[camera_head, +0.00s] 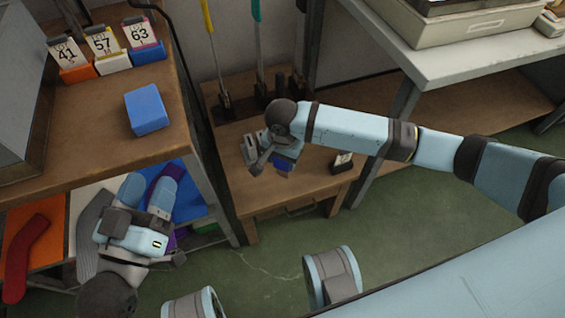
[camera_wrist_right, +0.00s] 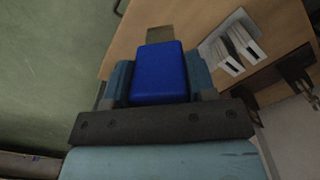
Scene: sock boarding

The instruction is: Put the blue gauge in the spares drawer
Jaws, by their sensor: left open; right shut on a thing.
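A dark blue block, which looks like the blue gauge (camera_wrist_right: 158,72), is clamped between the two fingers of my right gripper (camera_wrist_right: 160,84) in the right wrist view. In the head view my right gripper (camera_head: 272,153) is above the small wooden table, and only a bit of the block shows under it. The table has a drawer front (camera_head: 297,210) below its top; it looks shut, and its label cannot be read. My left gripper (camera_head: 150,197) is open and empty over the lower shelf at the left.
Another blue block (camera_head: 147,109) lies on the upper wooden shelf, near number cards on an orange, a white and a blue base (camera_head: 145,54). A dark card holder (camera_head: 342,162) stands on the small table. Coloured mats and socks (camera_head: 27,255) lie below. Green floor is free in front.

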